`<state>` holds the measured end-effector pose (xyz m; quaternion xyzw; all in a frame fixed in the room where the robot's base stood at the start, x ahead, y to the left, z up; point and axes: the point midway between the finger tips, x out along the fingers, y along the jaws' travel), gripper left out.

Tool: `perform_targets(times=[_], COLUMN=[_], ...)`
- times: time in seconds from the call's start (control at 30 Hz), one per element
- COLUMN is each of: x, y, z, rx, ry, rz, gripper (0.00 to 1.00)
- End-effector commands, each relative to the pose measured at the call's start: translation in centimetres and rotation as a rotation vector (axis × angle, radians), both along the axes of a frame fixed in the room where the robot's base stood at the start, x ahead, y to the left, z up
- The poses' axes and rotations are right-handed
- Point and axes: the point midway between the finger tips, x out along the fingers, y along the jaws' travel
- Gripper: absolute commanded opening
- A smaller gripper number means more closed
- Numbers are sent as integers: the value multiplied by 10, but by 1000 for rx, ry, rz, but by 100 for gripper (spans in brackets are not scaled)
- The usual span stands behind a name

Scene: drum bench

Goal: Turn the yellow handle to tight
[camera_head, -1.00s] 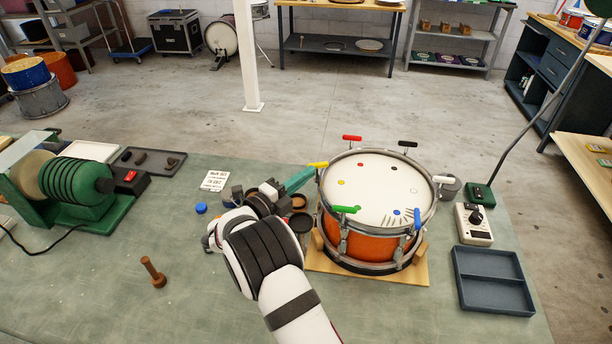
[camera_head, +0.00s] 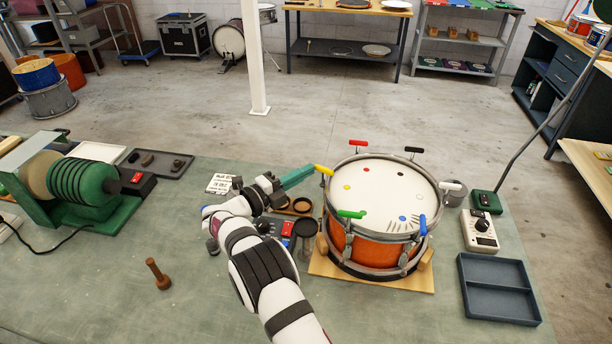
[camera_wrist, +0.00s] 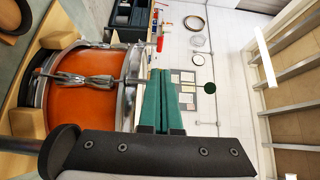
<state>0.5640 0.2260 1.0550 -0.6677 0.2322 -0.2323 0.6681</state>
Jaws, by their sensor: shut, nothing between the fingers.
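The orange drum (camera_head: 370,247) stands upright on a wooden base, with coloured handles around its rim. The yellow handle (camera_head: 324,170) is at the rim's left side, its outer end pointing left and slightly up. My gripper (camera_head: 312,169) has teal fingers, closed together and empty, with the tips beside the yellow handle's outer end. I cannot tell whether they touch it. In the wrist view the shut fingers (camera_wrist: 160,74) lie beside the drum (camera_wrist: 85,92); I cannot make out the yellow handle there.
The red handle (camera_head: 358,143) is behind the yellow one and the green handle (camera_head: 350,214) is in front. A grey divided tray (camera_head: 498,288) and a white dial box (camera_head: 480,231) stand right of the drum. The bench's front left is mostly clear.

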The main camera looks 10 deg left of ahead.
Motion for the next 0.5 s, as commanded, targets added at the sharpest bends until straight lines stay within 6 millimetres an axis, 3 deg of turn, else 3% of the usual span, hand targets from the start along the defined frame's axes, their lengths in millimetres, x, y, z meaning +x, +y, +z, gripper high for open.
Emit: perform_targets(times=[0.5], x=[22], y=[4], z=[0], rx=[0], ry=[0], rz=[0], gripper=[0])
